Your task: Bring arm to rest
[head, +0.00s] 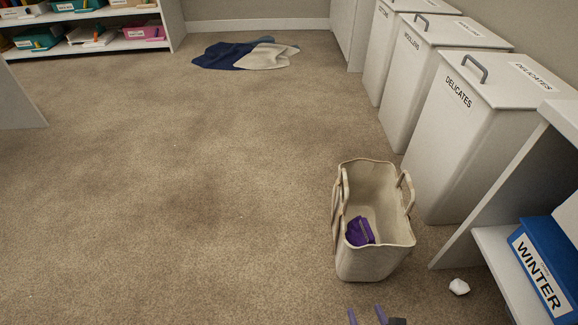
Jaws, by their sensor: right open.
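My right gripper (367,314) shows at the bottom edge of the head view. Its two purplish fingertips are apart, with nothing seen between them. It is just below and in front of a beige fabric bag (362,262). The bag stands upright and open on the carpet, with handles at its sides. A purple item (359,231) lies inside it. The rest of my right arm is mostly out of the picture. My left gripper does not show.
Lidded white hampers, one marked DELICATES (452,130), line the right side. A shelf holds a blue WINTER box (541,268). Blue and cream cloths (225,55) lie at the back. The carpet's middle and left are clear.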

